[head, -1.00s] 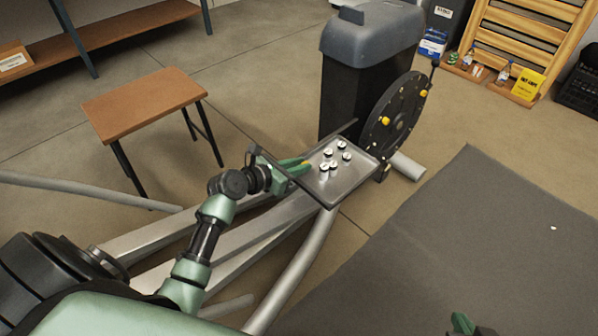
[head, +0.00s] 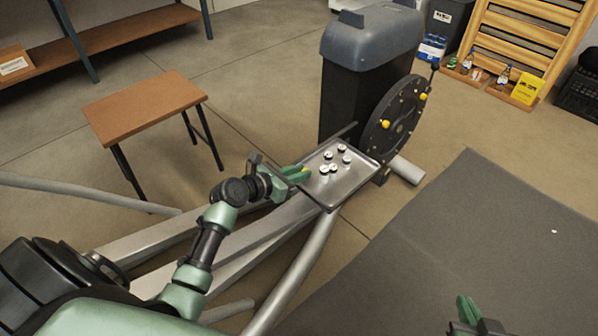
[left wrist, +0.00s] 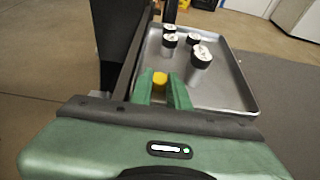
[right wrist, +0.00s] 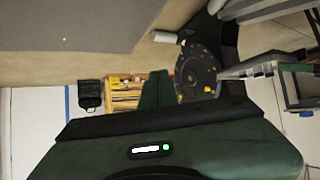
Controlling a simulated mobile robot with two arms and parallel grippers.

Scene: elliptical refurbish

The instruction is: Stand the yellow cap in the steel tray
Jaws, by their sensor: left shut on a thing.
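My left gripper (head: 302,173) is shut on the yellow cap (left wrist: 159,78), which shows between its green fingertips in the left wrist view. It is at the left edge of the steel tray (head: 348,184). I cannot tell whether the cap touches the tray. My right gripper (head: 468,309) is over the dark mat, well away from the tray. Its fingers look shut together in the right wrist view (right wrist: 158,88), with nothing seen between them.
A black wheel (head: 392,130) with yellow knobs stands just behind the tray, beside a tall dark housing (head: 345,95). A brown stool (head: 145,104) stands at the left. The near part of the tray is bare. The grey mat (head: 490,220) at right is mostly clear.

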